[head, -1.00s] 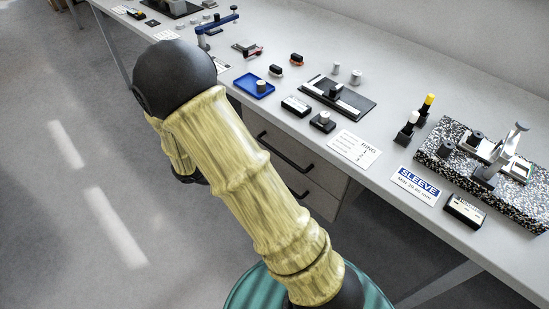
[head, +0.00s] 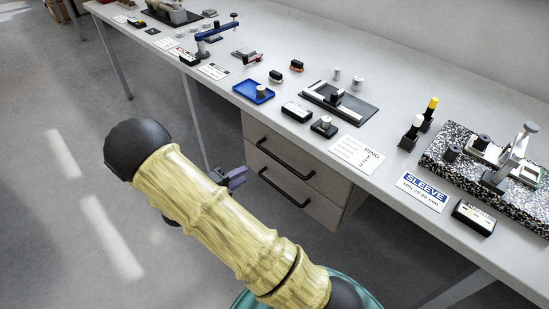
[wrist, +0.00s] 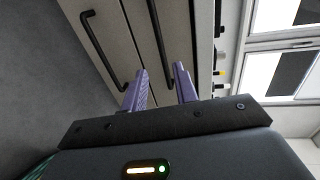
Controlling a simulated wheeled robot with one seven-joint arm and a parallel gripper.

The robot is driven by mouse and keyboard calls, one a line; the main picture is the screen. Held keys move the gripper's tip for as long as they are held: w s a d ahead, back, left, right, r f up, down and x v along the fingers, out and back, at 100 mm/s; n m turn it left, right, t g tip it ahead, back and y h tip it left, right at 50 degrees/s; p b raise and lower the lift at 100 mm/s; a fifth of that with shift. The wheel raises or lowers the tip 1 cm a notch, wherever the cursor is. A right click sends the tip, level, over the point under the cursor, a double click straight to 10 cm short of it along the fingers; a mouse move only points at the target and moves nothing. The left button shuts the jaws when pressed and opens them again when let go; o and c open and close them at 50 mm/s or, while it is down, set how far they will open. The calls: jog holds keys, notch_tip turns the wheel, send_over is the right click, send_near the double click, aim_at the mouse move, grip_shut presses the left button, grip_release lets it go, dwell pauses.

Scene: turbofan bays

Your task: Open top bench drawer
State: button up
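The bench's drawer unit (head: 313,203) hangs under the grey worktop, with two drawers, both closed. The top drawer (head: 300,148) has a black bar handle (head: 287,160); the lower drawer has a similar handle (head: 284,188). My gripper (head: 243,175) is in front of the unit, to the left of the handles in the head view, apart from them. In the wrist view, my gripper (wrist: 160,78) has its two purple fingers spread and empty. The top handle (wrist: 159,42) lines up with the gap between them, and the lower handle (wrist: 95,45) lies to the left.
On the worktop (head: 390,125) are a blue tray (head: 254,92), a black fixture (head: 340,102), a RING card (head: 356,154), a SLEEVE card (head: 421,188) and a speckled plate (head: 470,160). A bench leg (head: 191,120) stands left of the drawers. The floor at left is clear.

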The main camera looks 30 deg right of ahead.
aim_at(275, 156)
jog(key=b+x, duration=0.1)
jog(key=x, duration=1.4)
jog(key=shift+w+d+f, duration=0.1)
jog(key=shift+d, duration=0.15)
grip_shut()
